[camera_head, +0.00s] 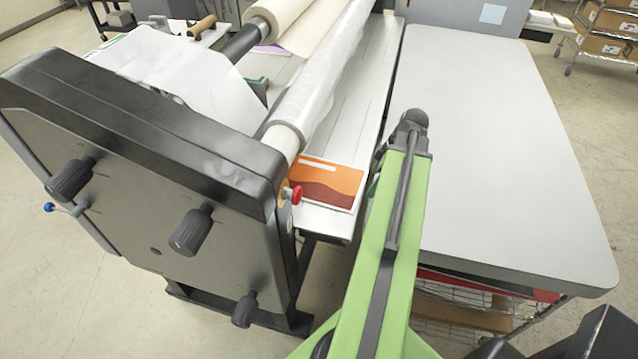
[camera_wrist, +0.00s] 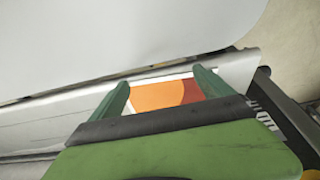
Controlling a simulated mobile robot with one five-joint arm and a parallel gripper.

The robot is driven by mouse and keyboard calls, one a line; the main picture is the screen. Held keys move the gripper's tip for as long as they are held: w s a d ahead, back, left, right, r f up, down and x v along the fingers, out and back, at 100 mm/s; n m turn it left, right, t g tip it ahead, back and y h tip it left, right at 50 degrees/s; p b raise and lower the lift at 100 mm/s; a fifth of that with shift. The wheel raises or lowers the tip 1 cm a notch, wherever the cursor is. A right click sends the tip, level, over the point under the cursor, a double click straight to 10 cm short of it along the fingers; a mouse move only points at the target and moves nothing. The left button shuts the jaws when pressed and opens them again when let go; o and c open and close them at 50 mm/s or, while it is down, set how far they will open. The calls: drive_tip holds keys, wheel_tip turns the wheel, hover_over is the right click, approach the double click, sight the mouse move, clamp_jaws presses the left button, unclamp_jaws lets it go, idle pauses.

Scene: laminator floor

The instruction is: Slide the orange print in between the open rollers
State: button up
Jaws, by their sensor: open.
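The orange print (camera_head: 332,183), with orange and dark red areas and a white border, lies flat on the laminator's pale feed table (camera_head: 362,95), near its front end. The film-covered roller (camera_head: 325,80) runs along the left of the feed table; the gap under it is hidden. My gripper (camera_wrist: 161,78) is open, its two green fingers apart. In the wrist view the print (camera_wrist: 158,96) shows between and beyond the fingers; I cannot tell whether they touch it. In the head view my arm hides most of the gripper, right of the print.
A black side housing (camera_head: 150,140) with knobs and a red button (camera_head: 295,194) stands left of the print. A large grey table (camera_head: 500,150) fills the right, with a narrow gap to the feed table. Shelves with boxes (camera_head: 610,25) stand far back.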

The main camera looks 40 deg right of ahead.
sight(358, 182)
drive_tip(key=shift+w+a, duration=0.25)
drive_tip(key=shift+w, duration=0.25)
drive_tip(key=shift+w+a, duration=0.25)
drive_tip(key=shift+w, duration=0.2)
drive_tip(key=shift+f+b, duration=1.6)
drive_tip(key=shift+s+d, duration=0.1)
drive_tip(key=shift+s, duration=0.15)
idle(0.6)
drive_tip(key=shift+w+d, duration=0.1)
drive_tip(key=shift+w+d, duration=0.6)
drive_tip(key=shift+d, duration=0.35)
drive_tip(key=shift+w+a, duration=0.35)
drive_tip(key=shift+w, duration=0.25)
drive_tip(key=shift+w+a, duration=0.35)
drive_tip(key=shift+w, duration=0.2)
